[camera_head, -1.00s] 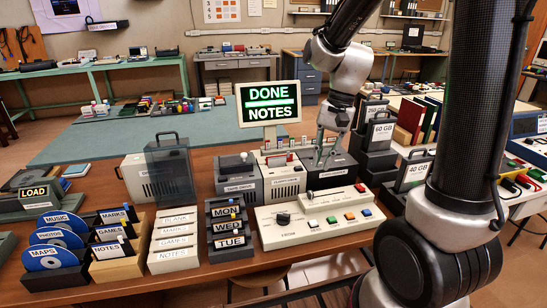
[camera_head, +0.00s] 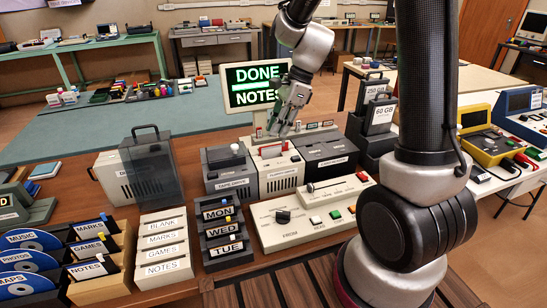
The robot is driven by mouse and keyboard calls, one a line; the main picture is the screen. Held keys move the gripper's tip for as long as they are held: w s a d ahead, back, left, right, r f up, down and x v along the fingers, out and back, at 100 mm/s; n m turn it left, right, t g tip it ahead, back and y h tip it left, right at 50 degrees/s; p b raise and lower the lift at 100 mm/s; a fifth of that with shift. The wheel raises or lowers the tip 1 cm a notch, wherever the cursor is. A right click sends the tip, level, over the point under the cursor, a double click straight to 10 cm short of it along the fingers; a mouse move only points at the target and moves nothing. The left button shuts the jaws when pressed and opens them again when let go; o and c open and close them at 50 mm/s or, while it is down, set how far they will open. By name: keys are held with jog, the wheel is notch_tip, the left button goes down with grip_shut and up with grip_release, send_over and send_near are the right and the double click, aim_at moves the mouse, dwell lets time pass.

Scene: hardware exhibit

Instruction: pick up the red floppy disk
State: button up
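A small flat red piece (camera_head: 272,151) stands out of the top of the middle drive box (camera_head: 280,176). It may be the red floppy disk, but it is too small to be certain. My gripper (camera_head: 278,132) points down just above and behind the red piece. Its fingers look apart, with nothing visible between them. The fingertips overlap the drive's back edge and the sign's post, so I cannot tell whether they touch anything.
A tape drive box (camera_head: 231,172) and a dark drive box (camera_head: 325,158) flank the middle drive. A lit sign reading DONE NOTES (camera_head: 257,86) stands behind. A button panel (camera_head: 310,214) and day-labelled trays (camera_head: 222,234) are in front. A transparent dark case (camera_head: 153,172) stands left.

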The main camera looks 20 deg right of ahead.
aim_at(272, 146)
jog(key=x, duration=0.6)
jog(key=shift+s+f, duration=0.2)
jog(key=shift+f, duration=0.05)
grip_shut()
